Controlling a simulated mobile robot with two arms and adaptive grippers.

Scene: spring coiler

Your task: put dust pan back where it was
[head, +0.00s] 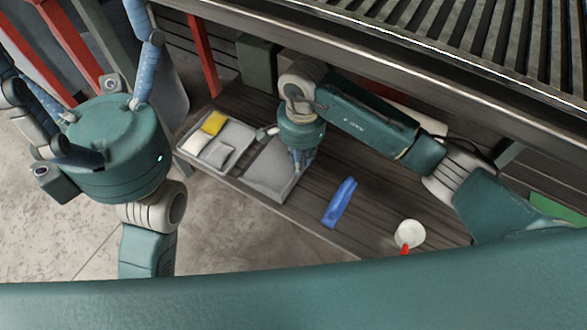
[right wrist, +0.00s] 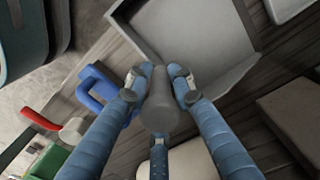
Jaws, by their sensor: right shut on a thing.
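The grey dust pan (head: 268,172) is on or just above the dark wooden shelf, right beside the white tray. My right gripper (head: 298,160) is shut on its handle. In the right wrist view, the fingers (right wrist: 160,78) close on both sides of the grey handle (right wrist: 160,108), and the open pan (right wrist: 180,35) extends beyond them. Whether the pan touches the shelf is unclear. My left gripper (head: 92,80) is at the left, over the floor, its blue fingers spread wide and empty.
The white tray (head: 239,166) holds a yellow cloth (head: 214,122) and pale cloths. A blue tool (head: 340,202) and a white round item with a red part (head: 409,234) lie to the right on the shelf (head: 310,215). The slatted machine top (head: 450,40) overhangs the shelf.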

